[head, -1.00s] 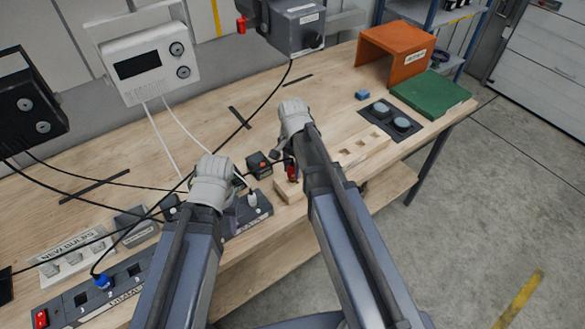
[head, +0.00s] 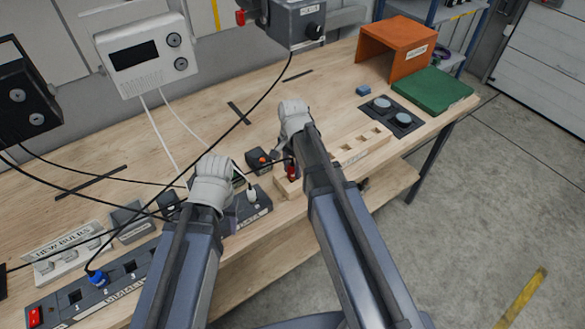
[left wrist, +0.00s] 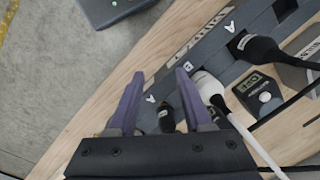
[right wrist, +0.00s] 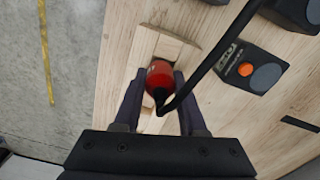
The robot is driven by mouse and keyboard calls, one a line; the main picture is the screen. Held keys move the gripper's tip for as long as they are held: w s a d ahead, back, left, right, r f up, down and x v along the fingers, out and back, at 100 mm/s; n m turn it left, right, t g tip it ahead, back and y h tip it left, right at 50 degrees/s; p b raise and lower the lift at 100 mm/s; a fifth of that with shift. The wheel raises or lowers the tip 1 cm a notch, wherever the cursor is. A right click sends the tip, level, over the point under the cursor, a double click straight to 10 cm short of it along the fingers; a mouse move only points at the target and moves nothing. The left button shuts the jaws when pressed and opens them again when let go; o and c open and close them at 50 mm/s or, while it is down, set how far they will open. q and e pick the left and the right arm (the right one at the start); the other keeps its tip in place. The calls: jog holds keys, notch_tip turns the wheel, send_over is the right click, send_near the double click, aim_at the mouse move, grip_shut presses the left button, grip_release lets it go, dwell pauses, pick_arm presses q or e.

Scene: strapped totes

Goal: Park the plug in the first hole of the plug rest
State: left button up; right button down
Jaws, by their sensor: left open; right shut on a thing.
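The plug rest (head: 353,150) is a pale wooden block with a row of square holes near the table's front edge. My right gripper (head: 289,173) is over its left end, shut on the red plug (head: 292,172), whose black cable bends away. In the right wrist view the red plug (right wrist: 160,76) sits between my right fingers (right wrist: 157,100), over the wooden block (right wrist: 180,45). I cannot tell how far it reaches into the hole beneath. My left gripper (left wrist: 157,92) is open above the outlet strip (left wrist: 222,42), beside a white plug (left wrist: 207,87) and a dark plug (left wrist: 167,120).
A small black box with an orange button (head: 258,160) stands behind the plug rest. A dark plate with two round pads (head: 391,115), a green board (head: 433,92) and an orange box (head: 397,45) lie to the right. Black cables cross the table's left side.

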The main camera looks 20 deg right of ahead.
pick_arm(q)
jog(key=shift+f, duration=0.2)
pick_arm(e)
jog(key=shift+f, duration=0.25)
jog(key=shift+c, duration=1.9)
grip_release()
pick_arm(q)
jog(key=shift+r, duration=0.1)
pick_arm(e)
jog(key=shift+r, duration=0.15)
notch_tip(320, 180, up, 8)
jog(key=p, duration=0.7)
jog(key=shift+p, duration=0.35)
pick_arm(q)
notch_tip(320, 180, up, 8)
jog(key=shift+f, duration=0.2)
pick_arm(e)
jog(key=shift+f, duration=0.2)
